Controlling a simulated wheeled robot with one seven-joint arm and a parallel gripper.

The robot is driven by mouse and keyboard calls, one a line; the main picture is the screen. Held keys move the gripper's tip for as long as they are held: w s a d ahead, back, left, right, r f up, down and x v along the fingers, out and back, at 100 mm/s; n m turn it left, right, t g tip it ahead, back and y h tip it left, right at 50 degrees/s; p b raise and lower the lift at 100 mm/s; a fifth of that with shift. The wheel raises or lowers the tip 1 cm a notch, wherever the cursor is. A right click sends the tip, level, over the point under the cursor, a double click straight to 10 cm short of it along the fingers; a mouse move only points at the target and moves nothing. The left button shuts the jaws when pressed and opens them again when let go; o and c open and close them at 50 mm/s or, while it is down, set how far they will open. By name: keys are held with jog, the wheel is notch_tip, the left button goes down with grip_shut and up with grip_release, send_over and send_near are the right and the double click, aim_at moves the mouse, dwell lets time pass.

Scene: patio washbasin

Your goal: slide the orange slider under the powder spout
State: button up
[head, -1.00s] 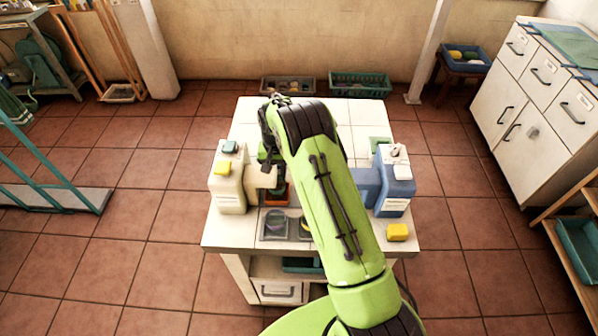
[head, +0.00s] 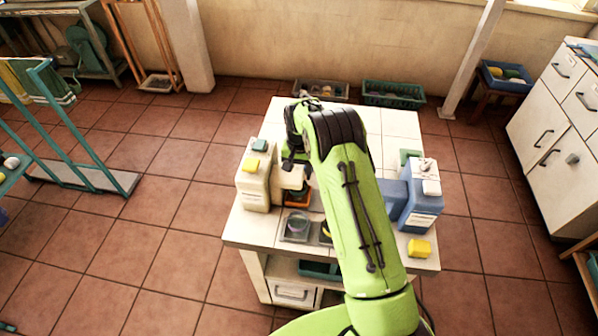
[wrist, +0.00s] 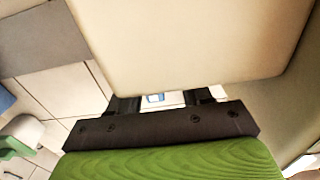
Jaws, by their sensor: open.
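The orange slider (head: 298,199) shows as a small orange patch on the table, beside the cream dispenser (head: 256,183) and partly hidden by its spout (head: 291,179) and my arm. My gripper (head: 291,166) points down close to that spout, mostly hidden by my own wrist. In the wrist view my open gripper (wrist: 163,98) has its two dark fingers apart, and a large cream surface (wrist: 190,40) fills the space in front of them. I cannot tell contact. A blue dispenser (head: 421,200) stands on the right. Which spout gives powder is unclear.
The white table (head: 262,232) has a recessed grey dish (head: 295,226) at its front. A yellow block (head: 419,248) lies at the front right and a green pad (head: 409,156) behind the blue dispenser. The table's back part is clear.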

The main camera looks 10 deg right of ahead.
notch_tip(320, 180, up, 15)
jog(key=p, duration=0.2)
jog(key=shift+f, duration=0.1)
jog(key=s+r+n+t, duration=0.2)
jog(key=s+r+t, duration=0.1)
jog(key=s+r, duration=1.25)
jog(key=s+f+n+t, duration=0.1)
jog(key=s+n+t, duration=0.1)
jog(key=s, duration=1.7)
jog(key=shift+s+d+f+n+t, duration=0.2)
jog(key=shift+s+d+n+t, duration=0.1)
jog(key=shift+s+d, duration=0.1)
